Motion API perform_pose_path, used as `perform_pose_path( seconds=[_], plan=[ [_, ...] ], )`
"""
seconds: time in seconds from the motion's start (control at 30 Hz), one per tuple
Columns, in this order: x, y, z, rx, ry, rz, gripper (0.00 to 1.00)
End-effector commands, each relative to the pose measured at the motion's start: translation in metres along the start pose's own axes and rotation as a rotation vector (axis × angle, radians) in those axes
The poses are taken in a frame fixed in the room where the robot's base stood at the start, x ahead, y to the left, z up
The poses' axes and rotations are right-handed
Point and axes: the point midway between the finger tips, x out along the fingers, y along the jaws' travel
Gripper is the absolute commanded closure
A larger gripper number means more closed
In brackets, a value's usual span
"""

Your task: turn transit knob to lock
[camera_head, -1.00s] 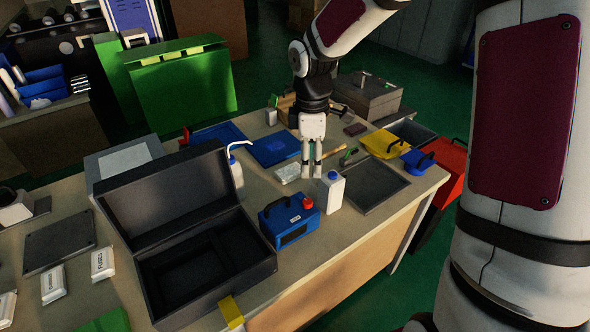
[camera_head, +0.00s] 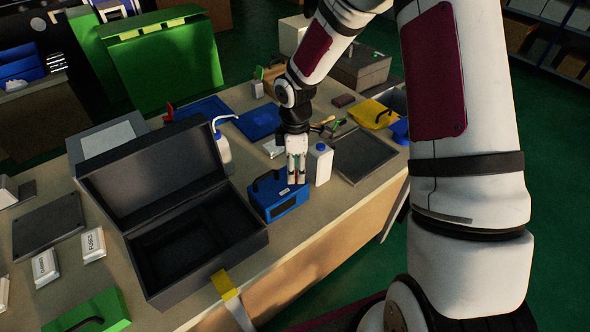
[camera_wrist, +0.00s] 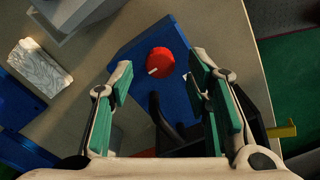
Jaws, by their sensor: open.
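A blue box (camera_head: 278,206) with a black carry handle (camera_head: 265,182) stands on the bench, right of the black case. The wrist view shows its blue top (camera_wrist: 135,45) and a round red knob (camera_wrist: 161,62) with a white pointer aimed to the lower left. My gripper (camera_head: 297,180) points down over the right end of the box and hides the knob in the head view. In the wrist view my open fingers (camera_wrist: 160,68) lie to either side of the knob, with nothing held. I cannot tell how high the fingertips are above it.
A white bottle with a blue cap (camera_head: 319,164) stands close right of my gripper. An open black case (camera_head: 190,270) lies left of the box, and a squeeze bottle (camera_head: 223,150) stands behind. A white packet (camera_wrist: 40,68) and dark tray (camera_head: 364,152) lie nearby.

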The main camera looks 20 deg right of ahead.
Motion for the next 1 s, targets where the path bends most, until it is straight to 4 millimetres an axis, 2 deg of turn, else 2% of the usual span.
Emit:
perform_pose_path(
  seconds=[0.2,0.47,0.67,1.0],
  plan=[
    [0.0135,0.0,0.0003,0.002,0.0,0.0,0.55],
    [0.0142,0.0002,0.0002,0.002,0.0,0.001,0.55],
    [0.014,0.0002,0.0001,0.001,0.0,0.001,0.99],
    [0.0139,0.0002,-0.0002,0.023,0.0,0.001,1.0]
  ],
)
